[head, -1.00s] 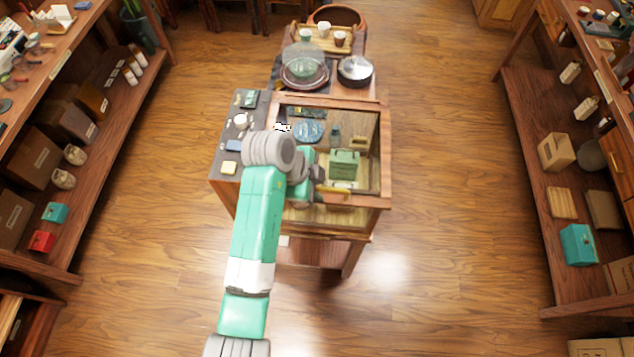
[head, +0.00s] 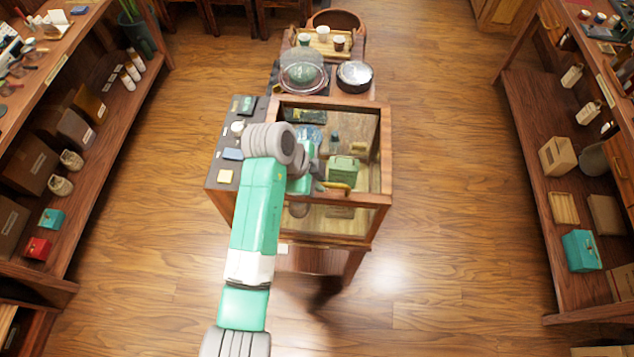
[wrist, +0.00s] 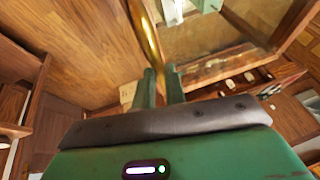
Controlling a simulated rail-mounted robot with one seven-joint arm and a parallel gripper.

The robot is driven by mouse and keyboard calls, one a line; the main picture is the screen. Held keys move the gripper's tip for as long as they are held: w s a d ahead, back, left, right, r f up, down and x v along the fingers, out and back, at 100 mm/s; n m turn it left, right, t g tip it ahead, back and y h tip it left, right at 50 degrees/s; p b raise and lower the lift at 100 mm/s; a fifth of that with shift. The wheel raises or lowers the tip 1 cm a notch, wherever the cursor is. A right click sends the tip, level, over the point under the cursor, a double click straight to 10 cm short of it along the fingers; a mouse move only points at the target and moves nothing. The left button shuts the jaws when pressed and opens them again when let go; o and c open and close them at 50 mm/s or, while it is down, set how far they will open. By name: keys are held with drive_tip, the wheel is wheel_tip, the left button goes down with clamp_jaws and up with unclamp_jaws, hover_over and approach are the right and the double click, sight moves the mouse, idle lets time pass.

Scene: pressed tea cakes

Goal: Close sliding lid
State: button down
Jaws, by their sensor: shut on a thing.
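A wooden display case (head: 384,150) with glass panels stands in the middle of the head view. A gold handle bar (head: 338,186) lies at its front edge; I take it for the lid's handle. The bar also shows in the wrist view (wrist: 149,35), running down between the two green fingers. My gripper (head: 320,177) is shut on this bar; its fingertips also show in the wrist view (wrist: 161,80). The clear lid panel is hard to make out, so I cannot tell how far it covers the case. My forearm hides the case's left front.
A green box (head: 343,169) and a blue round cake (head: 309,134) show inside the case. A dark side counter (head: 221,172) with small items adjoins on the left. A glass-domed dish (head: 304,77) stands behind. Wooden floor (head: 450,180) is clear to the right.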

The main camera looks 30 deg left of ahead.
drive_tip(key=c, duration=1.5)
unclamp_jaws()
drive_tip(key=shift+w+a, duration=0.15)
drive_tip(key=shift+w, duration=0.1)
drive_tip(key=shift+o, duration=0.2)
drive_tip(key=shift+r, duration=0.1)
drive_tip(key=v, duration=0.7)
drive_tip(key=shift+s+r+b, duration=0.25)
drive_tip(key=shift+r+b, duration=0.05)
drive_tip(key=shift+b, duration=0.1)
